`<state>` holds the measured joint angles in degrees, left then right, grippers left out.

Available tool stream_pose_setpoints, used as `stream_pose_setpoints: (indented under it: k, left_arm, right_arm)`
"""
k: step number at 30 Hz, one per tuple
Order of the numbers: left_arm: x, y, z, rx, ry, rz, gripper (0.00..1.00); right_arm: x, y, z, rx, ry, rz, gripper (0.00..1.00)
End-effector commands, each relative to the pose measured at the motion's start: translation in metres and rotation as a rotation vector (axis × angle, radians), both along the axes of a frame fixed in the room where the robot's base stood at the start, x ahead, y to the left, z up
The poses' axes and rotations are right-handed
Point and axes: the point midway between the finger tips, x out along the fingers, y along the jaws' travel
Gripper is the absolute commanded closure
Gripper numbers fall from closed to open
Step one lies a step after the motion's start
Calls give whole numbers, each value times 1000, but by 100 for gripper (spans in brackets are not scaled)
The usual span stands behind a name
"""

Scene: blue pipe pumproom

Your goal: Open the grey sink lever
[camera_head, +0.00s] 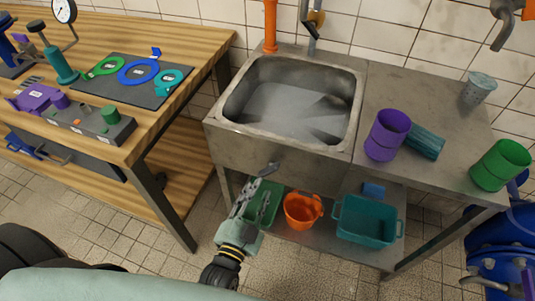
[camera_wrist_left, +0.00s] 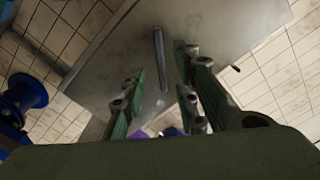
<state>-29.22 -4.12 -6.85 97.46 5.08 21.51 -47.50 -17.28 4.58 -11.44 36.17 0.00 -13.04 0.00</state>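The steel sink (camera_head: 292,100) has a wide basin in a metal counter. A small grey lever (camera_head: 269,169) sticks out from the sink's front panel, above the lower shelf. A grey bar that looks like this lever (camera_wrist_left: 160,55) shows in the left wrist view, beyond and roughly between the fingers. My left gripper (camera_head: 257,190) points up at the lever from below and in front. Its fingers stand apart in the left wrist view (camera_wrist_left: 163,92), with nothing held. I cannot tell whether a fingertip touches the lever. My right gripper is not in view.
Under the sink stand a green bin (camera_head: 265,203), an orange bucket (camera_head: 302,211) and a teal crate (camera_head: 368,220). Purple (camera_head: 387,135) and green (camera_head: 500,165) cups are on the counter. A wooden workbench (camera_head: 190,50) stands left. Blue machinery (camera_head: 500,245) is at right.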

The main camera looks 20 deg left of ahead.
Motion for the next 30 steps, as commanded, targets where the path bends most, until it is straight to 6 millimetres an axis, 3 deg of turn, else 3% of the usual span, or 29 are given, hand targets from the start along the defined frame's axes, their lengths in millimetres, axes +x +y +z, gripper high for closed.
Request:
stream_pose_setpoints:
  k: [16,27,30]
  left_arm:
    - [70,-2,0,0,-2,3,72]
    - [77,-2,-1,1,-1,3,72]
    - [77,-2,-1,1,-1,3,80]
  right_arm:
    - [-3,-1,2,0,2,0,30]
    - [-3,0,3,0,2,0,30]
    - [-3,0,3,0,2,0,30]
